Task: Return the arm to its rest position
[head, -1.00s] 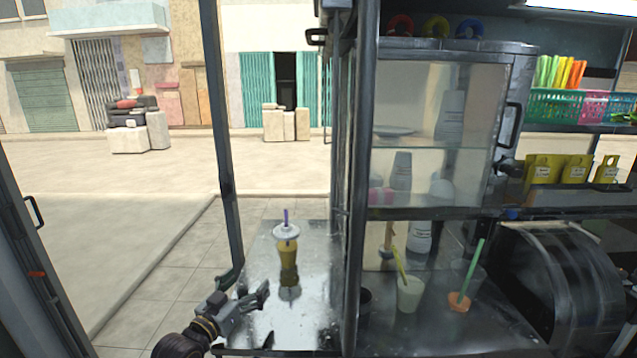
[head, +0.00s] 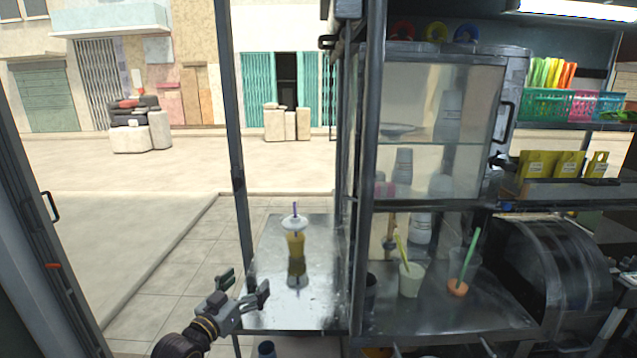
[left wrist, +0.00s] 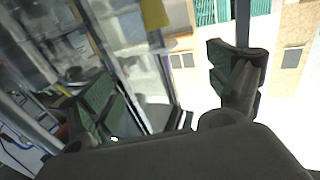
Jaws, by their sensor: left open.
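My left gripper (head: 246,289) is at the lower left in the head view, at the left front edge of the metal counter. Its two fingers are spread apart with nothing between them, and they also show open and empty in the left wrist view (left wrist: 165,90). A cup of yellow-brown drink (head: 296,243) with a white lid and a purple straw stands upright on the counter, apart from the gripper and farther back to its right. My right gripper is not in view.
A dark post (head: 240,180) rises just behind the gripper. A glass cabinet (head: 440,130) stands to the right. Below it are a pale cup with a green straw (head: 411,280) and an orange-bottomed cup (head: 458,288). The metal counter (head: 320,310) is bare in front of the drink.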

